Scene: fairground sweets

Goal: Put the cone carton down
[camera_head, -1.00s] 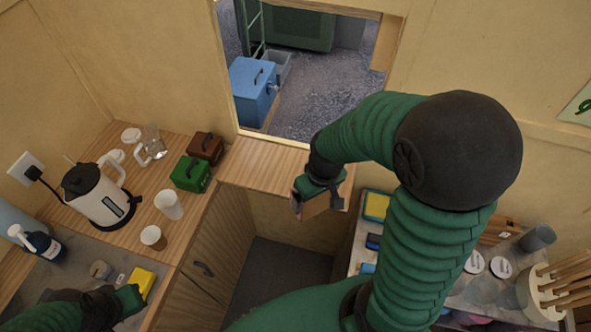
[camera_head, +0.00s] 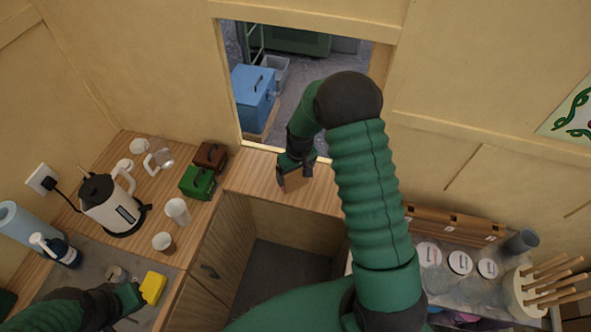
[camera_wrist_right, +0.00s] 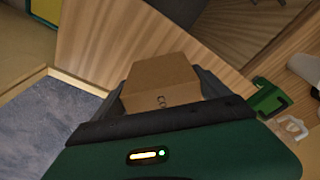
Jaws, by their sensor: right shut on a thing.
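The cone carton is a small brown cardboard box (camera_head: 294,181) with dark lettering that shows in the right wrist view (camera_wrist_right: 160,85). My right gripper (camera_head: 296,170) is shut on it, with a finger on each side. The carton is over the wooden counter (camera_head: 250,172) below the serving window; I cannot tell if its bottom touches the wood. My left gripper (camera_head: 130,296) is at the lower left, right beside a yellow sponge-like block (camera_head: 153,287). Its fingers are too unclear to tell whether they hold the block.
A green box (camera_head: 197,182) and a brown box (camera_head: 211,156) stand left of the carton. A kettle (camera_head: 112,205) and cups (camera_head: 177,211) stand farther left. The counter right of the carton is clear. A blue box (camera_head: 253,95) is outside the window.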

